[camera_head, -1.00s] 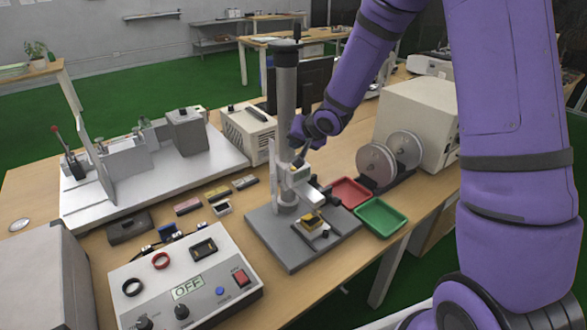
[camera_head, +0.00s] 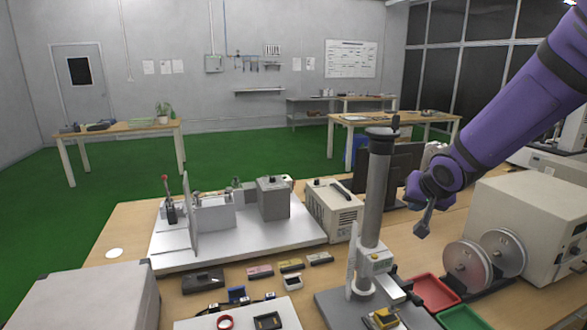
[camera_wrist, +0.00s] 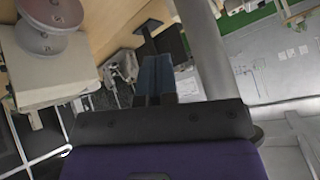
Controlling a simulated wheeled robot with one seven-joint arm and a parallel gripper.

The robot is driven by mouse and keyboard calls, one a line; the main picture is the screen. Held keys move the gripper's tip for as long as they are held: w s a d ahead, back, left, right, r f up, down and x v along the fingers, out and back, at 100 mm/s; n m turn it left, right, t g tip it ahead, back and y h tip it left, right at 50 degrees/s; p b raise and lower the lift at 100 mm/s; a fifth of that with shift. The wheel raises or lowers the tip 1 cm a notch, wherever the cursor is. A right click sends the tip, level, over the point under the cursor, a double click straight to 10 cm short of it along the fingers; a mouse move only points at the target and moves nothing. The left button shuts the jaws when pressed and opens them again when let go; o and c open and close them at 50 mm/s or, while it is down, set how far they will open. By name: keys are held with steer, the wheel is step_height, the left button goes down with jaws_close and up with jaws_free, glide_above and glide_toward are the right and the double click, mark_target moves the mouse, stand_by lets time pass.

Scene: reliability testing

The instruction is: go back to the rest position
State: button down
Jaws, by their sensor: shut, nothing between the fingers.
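My gripper (camera_head: 421,226) hangs from the purple arm at the right of the head view. It is shut and empty, in the air above the bench, right of the grey column of the test stand (camera_head: 377,190). In the wrist view the closed fingers of my gripper (camera_wrist: 154,78) point up the picture, with nothing between them. The grey column (camera_wrist: 203,50) passes to their right in that view.
A dark monitor (camera_head: 400,170) stands behind the column. The air above the bench's left side is clear.

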steer(key=s+d+r+n+g+h, duration=0.1)
steer(key=s+r, duration=0.4)
steer(key=s, duration=0.3)
steer(key=s+d+r+h, duration=0.1)
steer(key=s+d+r, duration=0.1)
steer(key=s+r, duration=0.4)
steer(key=s+a+n+g+y, duration=0.1)
steer(key=s+n+g, duration=0.1)
steer(key=s, duration=1.4)
steer(key=shift+s+a+r+y, duration=0.25)
steer(key=shift+s+r+y, duration=0.05)
steer(key=shift+r+y, duration=0.1)
